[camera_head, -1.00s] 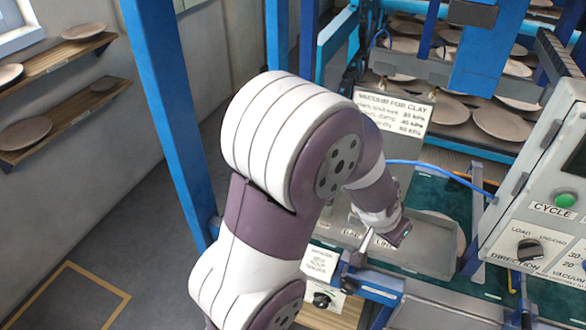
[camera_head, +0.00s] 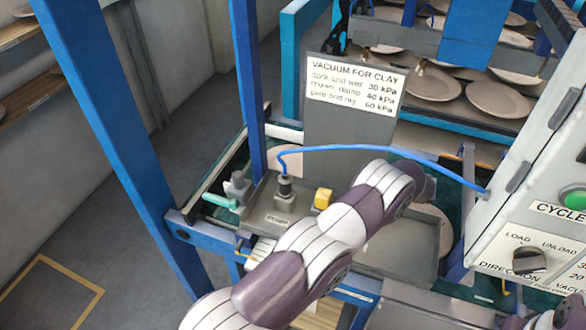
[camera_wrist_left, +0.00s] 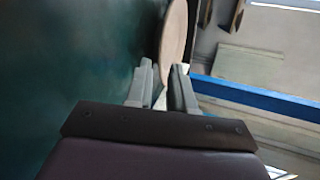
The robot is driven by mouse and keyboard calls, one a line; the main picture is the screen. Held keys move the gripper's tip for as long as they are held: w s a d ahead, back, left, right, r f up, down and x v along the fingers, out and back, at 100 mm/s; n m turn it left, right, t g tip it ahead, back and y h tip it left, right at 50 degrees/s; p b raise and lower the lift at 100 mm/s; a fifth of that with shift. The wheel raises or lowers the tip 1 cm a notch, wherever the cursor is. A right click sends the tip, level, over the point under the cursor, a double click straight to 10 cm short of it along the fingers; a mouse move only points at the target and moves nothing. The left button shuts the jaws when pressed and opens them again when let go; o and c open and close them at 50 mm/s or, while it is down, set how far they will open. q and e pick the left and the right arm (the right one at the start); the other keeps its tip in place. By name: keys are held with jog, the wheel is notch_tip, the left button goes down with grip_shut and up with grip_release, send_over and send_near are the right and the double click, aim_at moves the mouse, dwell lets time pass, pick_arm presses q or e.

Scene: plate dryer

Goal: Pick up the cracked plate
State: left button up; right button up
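In the left wrist view, my left gripper (camera_wrist_left: 162,76) has its two fingers apart at the edge of a pale brown plate (camera_wrist_left: 176,42). The plate's near edge reaches between or just beyond the fingertips; I cannot tell whether either finger touches it. No crack shows on the visible part. In the head view, my left wrist hides the gripper. Part of a plate (camera_head: 432,225) shows just right of the wrist, above the green surface; I cannot tell if it is the same plate. My right gripper is not in view.
A grey fixture with a blue hose (camera_head: 340,149) and a yellow block (camera_head: 323,198) stands beside my arm. A vacuum sign (camera_head: 352,88) rises behind. The control box (camera_head: 530,240) is at the right. Plates on racks (camera_head: 498,101) fill the back. A blue post (camera_head: 115,150) stands left.

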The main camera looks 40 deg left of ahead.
pick_arm(q)
jog(key=p+x, duration=0.1)
jog(key=x, duration=0.2)
jog(key=p+x, duration=0.1)
jog(key=x, duration=0.2)
jog(key=p+x, duration=0.1)
jog(key=x, duration=0.2)
jog(key=shift+s+a, duration=0.4)
jog(key=shift+d, duration=0.1)
jog(key=shift+c, duration=1.3)
grip_shut()
